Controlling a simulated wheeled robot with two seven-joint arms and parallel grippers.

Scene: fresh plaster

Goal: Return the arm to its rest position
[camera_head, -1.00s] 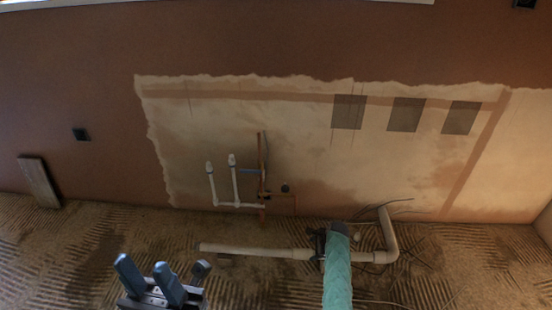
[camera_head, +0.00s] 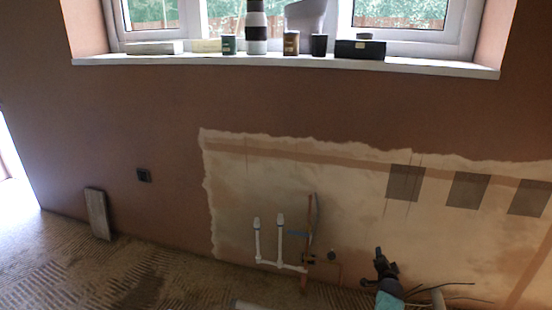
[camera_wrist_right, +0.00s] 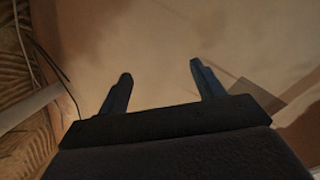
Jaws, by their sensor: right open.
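My right gripper (camera_head: 382,258) shows at the lower right of the head view, at the end of a teal-sleeved forearm (camera_head: 391,299). It is in front of the lower part of the pale plaster patch, seen small and dark there. In the right wrist view the right gripper (camera_wrist_right: 160,72) has its two blue-grey fingers spread apart with nothing between them. Beyond them is the blotchy pale wall. My left gripper is outside the head view.
White upright pipes (camera_head: 257,239) and a copper pipe (camera_head: 306,240) stand against the wall left of my right gripper. Loose cables (camera_head: 455,288) lie to its right. A windowsill (camera_head: 290,63) with several cans runs above. A board (camera_head: 98,213) leans at the left.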

